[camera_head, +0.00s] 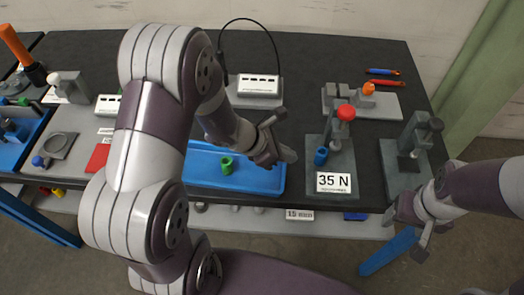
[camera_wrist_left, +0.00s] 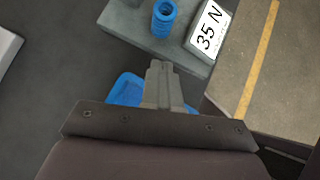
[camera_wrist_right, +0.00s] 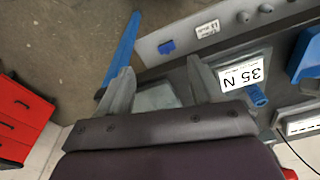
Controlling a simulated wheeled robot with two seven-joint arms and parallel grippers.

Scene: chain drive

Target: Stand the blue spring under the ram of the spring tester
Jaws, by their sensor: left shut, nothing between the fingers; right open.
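The blue spring (camera_head: 321,156) stands upright on the left part of the base of the spring tester (camera_head: 340,150), which bears a "35 N" label and a red knob. From the head, the spring looks beside the tester's column; whether it is centred under the ram I cannot tell. It also shows in the left wrist view (camera_wrist_left: 163,18) and the right wrist view (camera_wrist_right: 258,95). My left gripper (camera_head: 286,154) is shut and empty, left of the tester, apart from the spring. My right gripper (camera_head: 405,232) is open and empty, in front of the table's right part.
A blue tray (camera_head: 255,183) with a green spring (camera_head: 226,165) lies left of the tester, partly behind my left arm. A dark grey fixture (camera_head: 405,172) stands to the right. Behind are a grey plate with an orange part (camera_head: 385,105), two pens and a white-fronted box (camera_head: 258,85).

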